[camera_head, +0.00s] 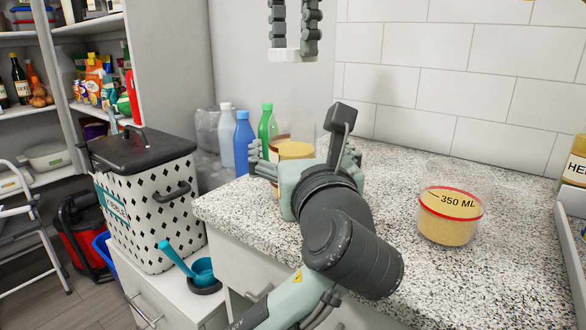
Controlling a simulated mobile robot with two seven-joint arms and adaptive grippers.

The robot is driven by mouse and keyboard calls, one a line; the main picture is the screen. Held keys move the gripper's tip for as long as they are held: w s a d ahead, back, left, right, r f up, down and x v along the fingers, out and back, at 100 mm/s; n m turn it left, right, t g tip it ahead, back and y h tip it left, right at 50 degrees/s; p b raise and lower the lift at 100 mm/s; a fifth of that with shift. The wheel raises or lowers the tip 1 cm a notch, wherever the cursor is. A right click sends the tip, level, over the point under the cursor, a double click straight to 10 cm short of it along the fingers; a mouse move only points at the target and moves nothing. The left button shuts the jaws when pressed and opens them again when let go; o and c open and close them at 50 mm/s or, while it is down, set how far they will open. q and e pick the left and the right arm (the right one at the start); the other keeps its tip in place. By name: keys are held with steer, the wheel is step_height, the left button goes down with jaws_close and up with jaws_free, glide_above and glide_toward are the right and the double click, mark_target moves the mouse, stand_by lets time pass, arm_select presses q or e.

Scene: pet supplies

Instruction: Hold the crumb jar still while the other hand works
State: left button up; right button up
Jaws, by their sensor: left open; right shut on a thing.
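A clear jar (297,150) with tan crumbs in it stands upright on the speckled counter; its lower part is hidden behind my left arm. My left gripper (302,156) is open around the jar, one finger at its left side and the other at its right. I cannot tell whether the fingers touch it. My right gripper (294,47) is at the top of the view, above and apart from the jar. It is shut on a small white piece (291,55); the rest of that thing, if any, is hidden.
A clear tub (451,206) marked 350 ML, with tan crumbs and a red band, stands on the counter (400,150) at the right. Green (267,124), blue (243,142) and white bottles (226,134) stand left of the jar. A tray (572,235) lies at the right edge.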

arm_select(q)
steer(key=shift+w+a, duration=0.2)
steer(key=shift+w, duration=1.05)
steer(key=shift+w+a, duration=0.2)
steer(key=shift+w, duration=1.05)
steer(key=shift+c, duration=0.3)
steer(key=c, duration=1.7)
arm_select(e)
steer(key=shift+f, duration=2.45)
